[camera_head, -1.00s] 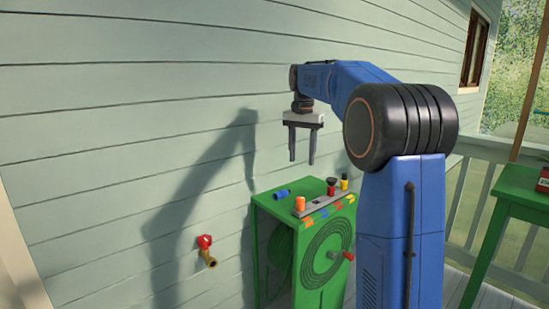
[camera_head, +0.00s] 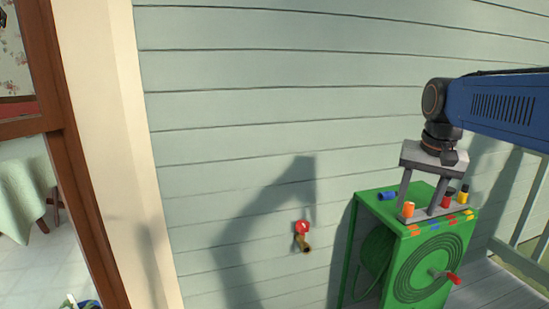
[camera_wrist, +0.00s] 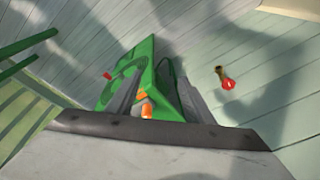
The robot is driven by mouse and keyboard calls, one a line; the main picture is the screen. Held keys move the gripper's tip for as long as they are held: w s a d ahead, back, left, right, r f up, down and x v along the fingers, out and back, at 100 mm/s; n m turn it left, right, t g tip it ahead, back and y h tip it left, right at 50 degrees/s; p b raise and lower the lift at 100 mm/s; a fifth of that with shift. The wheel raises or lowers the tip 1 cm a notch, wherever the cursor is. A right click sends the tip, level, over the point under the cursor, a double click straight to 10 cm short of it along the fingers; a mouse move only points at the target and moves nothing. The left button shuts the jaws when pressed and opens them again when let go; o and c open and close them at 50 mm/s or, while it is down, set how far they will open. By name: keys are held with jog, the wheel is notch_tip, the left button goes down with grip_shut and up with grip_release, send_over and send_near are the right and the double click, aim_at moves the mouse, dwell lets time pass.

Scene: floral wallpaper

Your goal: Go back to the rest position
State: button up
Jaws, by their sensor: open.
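My gripper (camera_head: 420,203) points down with its two fingers apart and nothing between them. In the head view it appears in front of and above the green hose reel box (camera_head: 403,232) at the right. In the wrist view the green box (camera_wrist: 160,80) shows between and beyond my fingers. An orange piece (camera_head: 408,210), a blue piece (camera_head: 387,196), and red and yellow pieces (camera_head: 463,194) are on top of the box. My fingers partly cover the box top.
A brass tap with a red handle (camera_head: 303,228) sticks out of the pale green siding wall (camera_head: 250,110). At the left, a doorway with a brown frame (camera_head: 80,170) opens onto a room with a cloth-covered table (camera_head: 22,195). A railing (camera_head: 515,220) stands at the right.

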jog(key=s+a+f+n+t, duration=0.1)
jog(key=s+a+f+n, duration=0.1)
jog(key=s+f, duration=0.6)
jog(key=s+a+f+n+t, duration=0.1)
jog(key=s+a+f+n, duration=0.2)
jog(key=s+f, duration=0.4)
jog(key=s, duration=0.4)
jog(key=shift+s+a+f, duration=0.15)
jog(key=shift+a+f, duration=0.05)
jog(key=shift+f, duration=0.2)
